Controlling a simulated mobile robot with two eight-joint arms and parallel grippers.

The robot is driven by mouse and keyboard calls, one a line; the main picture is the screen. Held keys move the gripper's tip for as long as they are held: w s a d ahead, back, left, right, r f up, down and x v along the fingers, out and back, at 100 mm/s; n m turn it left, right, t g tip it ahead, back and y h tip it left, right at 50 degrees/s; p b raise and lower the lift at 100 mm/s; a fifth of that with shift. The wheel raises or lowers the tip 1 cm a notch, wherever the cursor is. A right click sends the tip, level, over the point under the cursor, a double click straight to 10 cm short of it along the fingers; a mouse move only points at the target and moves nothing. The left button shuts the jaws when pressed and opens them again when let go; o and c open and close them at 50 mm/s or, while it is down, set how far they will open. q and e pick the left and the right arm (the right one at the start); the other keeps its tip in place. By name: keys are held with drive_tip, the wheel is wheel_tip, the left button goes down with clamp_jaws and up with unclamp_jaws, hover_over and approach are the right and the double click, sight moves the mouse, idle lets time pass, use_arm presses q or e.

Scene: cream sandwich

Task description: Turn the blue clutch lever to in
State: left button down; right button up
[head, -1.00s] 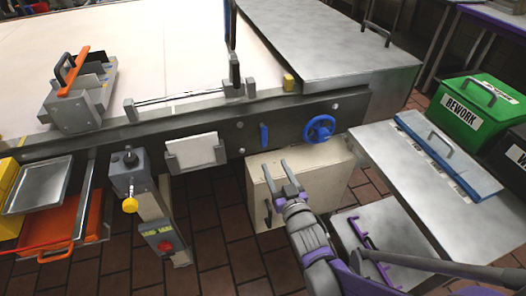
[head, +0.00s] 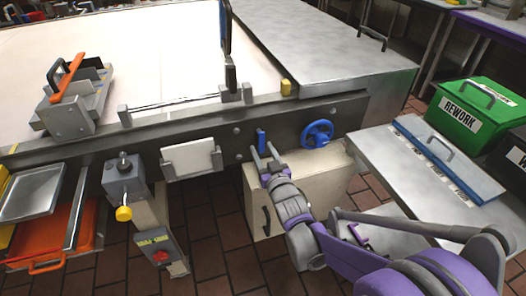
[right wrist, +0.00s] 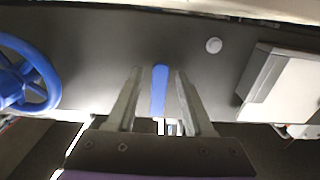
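The blue clutch lever (head: 261,137) is a short upright bar on the dark front rail of the machine, left of the blue handwheel. My right gripper (head: 264,153) is in front of it, with its fingers pointing at the rail. In the right wrist view the lever (right wrist: 159,90) stands between the two open fingers of the gripper (right wrist: 158,95), with a gap on each side. Its lower end is hidden behind the gripper body. My left gripper is not in view.
The blue handwheel (head: 317,134) is just right of the lever; it also shows at the left in the right wrist view (right wrist: 22,75). A pale plate holder (head: 191,159) is on the rail to the left. A beige cabinet (head: 312,182) stands below.

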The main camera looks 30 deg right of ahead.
clamp_jaws()
idle(1.2)
